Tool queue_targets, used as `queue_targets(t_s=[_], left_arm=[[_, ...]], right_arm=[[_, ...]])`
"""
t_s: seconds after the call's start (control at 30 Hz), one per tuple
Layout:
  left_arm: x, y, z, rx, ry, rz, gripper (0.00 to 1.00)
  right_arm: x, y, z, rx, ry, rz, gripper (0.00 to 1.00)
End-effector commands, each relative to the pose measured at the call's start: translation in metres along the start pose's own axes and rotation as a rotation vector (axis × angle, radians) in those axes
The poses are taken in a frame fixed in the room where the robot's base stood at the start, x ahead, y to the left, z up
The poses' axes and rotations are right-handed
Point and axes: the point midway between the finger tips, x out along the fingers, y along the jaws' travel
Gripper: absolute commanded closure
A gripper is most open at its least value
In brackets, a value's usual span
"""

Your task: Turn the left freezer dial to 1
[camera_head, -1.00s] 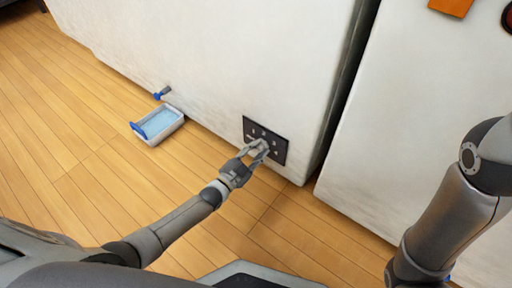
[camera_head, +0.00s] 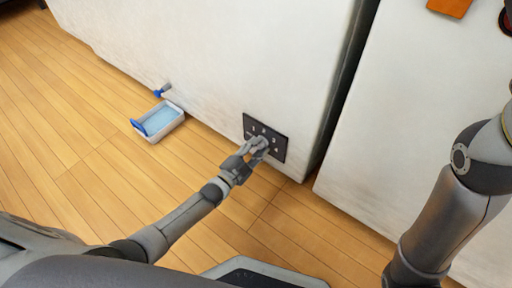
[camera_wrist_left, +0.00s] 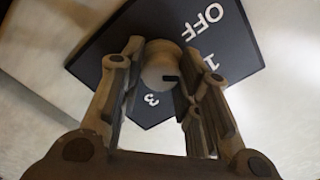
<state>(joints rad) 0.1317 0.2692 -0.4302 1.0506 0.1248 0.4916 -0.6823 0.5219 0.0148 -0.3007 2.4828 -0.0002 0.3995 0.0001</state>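The left freezer (camera_head: 225,60) has a dark dial panel (camera_head: 280,150) low on its white front. White digits show on the panel, which also appears in the left wrist view (camera_wrist_left: 235,55) with OFF, 1 and 3 legible. The round grey dial (camera_wrist_left: 160,62) has a dark mark on its lower right side; what it points at is unclear. My left gripper (camera_head: 258,145) is at the panel. In the left wrist view its fingers (camera_wrist_left: 160,85) are spread on either side of the dial; firm contact is not clear. My right gripper is out of view.
A white tray with light blue inside (camera_head: 158,122) and a blue edge lies on the wooden floor (camera_head: 90,140). A blue-ended spout (camera_head: 163,91) sticks out above it. A second white appliance (camera_head: 400,130) stands to the right across a narrow gap.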

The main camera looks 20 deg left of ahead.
Motion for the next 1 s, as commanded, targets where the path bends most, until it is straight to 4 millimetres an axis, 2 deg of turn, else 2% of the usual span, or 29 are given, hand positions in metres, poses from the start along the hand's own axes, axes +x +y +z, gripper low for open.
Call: queue_targets(t_s=[0.03,0.13,0.57,0.77,1.0], left_arm=[[0.006,-0.003,-0.004,-0.001,0.004,-0.005,0.61],[0.006,-0.003,-0.004,-0.001,0.005,-0.005,0.49],[-0.003,-0.002,-0.002,0.0,0.004,-0.003,0.49],[-0.031,-0.001,-0.002,0.0,0.003,-0.001,0.49],[-0.076,-0.001,-0.002,0.0,0.004,0.0,0.49]], right_arm=[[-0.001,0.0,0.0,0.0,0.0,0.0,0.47],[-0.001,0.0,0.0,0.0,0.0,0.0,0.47],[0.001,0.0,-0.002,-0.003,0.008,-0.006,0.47],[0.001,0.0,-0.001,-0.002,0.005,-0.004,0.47],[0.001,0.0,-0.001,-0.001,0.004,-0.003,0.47]])
